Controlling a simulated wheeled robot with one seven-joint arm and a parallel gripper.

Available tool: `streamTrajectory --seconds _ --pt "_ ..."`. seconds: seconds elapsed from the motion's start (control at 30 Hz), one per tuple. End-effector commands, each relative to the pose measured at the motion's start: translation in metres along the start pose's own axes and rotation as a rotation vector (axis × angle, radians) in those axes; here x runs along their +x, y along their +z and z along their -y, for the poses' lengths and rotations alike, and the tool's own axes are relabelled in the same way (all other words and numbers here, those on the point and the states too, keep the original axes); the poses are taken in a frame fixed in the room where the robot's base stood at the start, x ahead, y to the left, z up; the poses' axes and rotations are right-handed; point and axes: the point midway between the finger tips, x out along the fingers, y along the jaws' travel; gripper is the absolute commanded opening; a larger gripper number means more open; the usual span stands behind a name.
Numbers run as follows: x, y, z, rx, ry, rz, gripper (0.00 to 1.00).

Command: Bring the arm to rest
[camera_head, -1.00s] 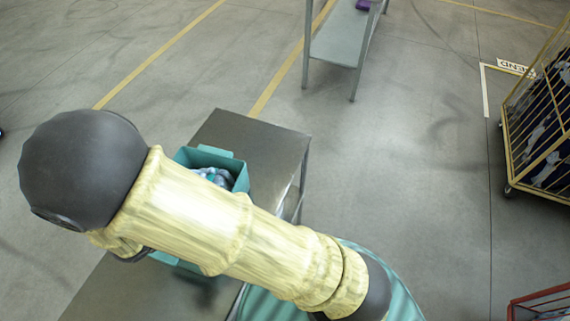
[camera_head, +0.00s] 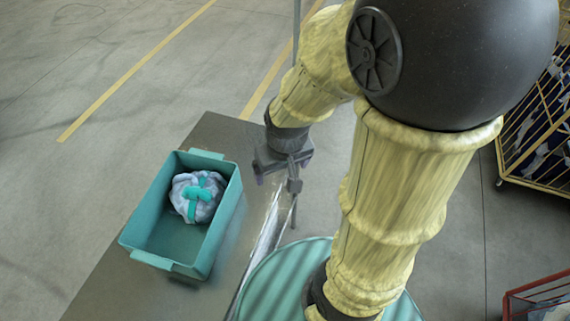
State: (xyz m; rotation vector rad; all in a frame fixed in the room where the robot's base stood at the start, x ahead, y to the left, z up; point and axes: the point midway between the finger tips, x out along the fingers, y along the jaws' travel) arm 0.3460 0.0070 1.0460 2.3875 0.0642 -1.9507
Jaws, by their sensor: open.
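My arm rises across the right half of the head view, with a large dark joint at the top. Its forearm bends down to my gripper (camera_head: 281,172), which hangs over or just past the right edge of the metal table (camera_head: 100,268). My gripper is open and seems to hold nothing. It is to the right of a teal bin (camera_head: 216,236) and apart from it. In the bin lies a crumpled grey-blue bag (camera_head: 183,184) with a teal strap or patch.
A yellow cage (camera_head: 510,182) with dark contents stands at the right. A red-framed container (camera_head: 540,300) shows at the bottom right corner. Bare concrete floor (camera_head: 70,60) with yellow lines lies to the upper left.

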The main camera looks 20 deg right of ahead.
Motion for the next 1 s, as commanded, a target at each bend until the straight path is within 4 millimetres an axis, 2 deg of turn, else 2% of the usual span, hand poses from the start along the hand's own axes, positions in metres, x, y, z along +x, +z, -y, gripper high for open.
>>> streamTrajectory --seconds 0.1,0.37,0.53,1.0 --pt "-0.004 0.000 -0.008 0.073 -0.004 -0.032 0.90" --pt "-0.005 -0.001 -0.008 0.074 -0.004 -0.033 0.90" --pt "-0.017 -0.003 -0.008 0.073 -0.004 -0.032 0.90" --pt "-0.015 -0.003 -0.008 0.072 -0.004 -0.032 0.90"
